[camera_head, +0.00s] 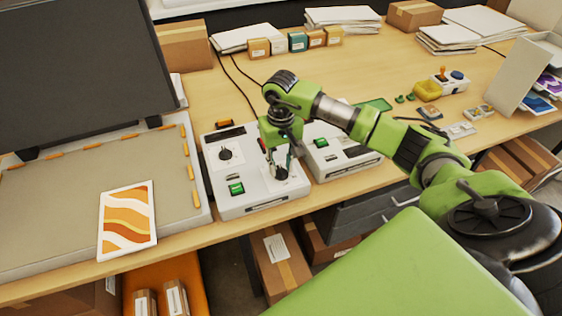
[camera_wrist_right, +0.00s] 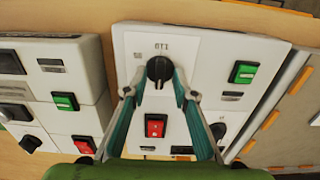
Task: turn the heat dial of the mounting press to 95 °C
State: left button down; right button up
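The mounting press is at the left of the head view, with its dark lid (camera_head: 88,75) raised and its grey bed (camera_head: 60,215) bare except for a print. Beside it is a white control box (camera_head: 213,207) with two black dials and rocker switches. My right gripper (camera_head: 281,168) points down at the near right dial (camera_wrist_right: 160,68). In the right wrist view its teal fingers (camera_wrist_right: 161,76) flank this dial and appear closed on it. An upside-down number, seemingly 110, is beside the dial. The other dial (camera_head: 225,154) is free. My left gripper is out of view.
A second white control box (camera_head: 352,168) stands close on the right. A red switch (camera_wrist_right: 155,126) lies between the fingers, and a green switch (camera_wrist_right: 243,72) is to one side. An orange print (camera_head: 127,220) lies on the bed. Boxes and paper stacks line the back.

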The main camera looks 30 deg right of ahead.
jog(key=shift+f, duration=0.3)
grip_shut()
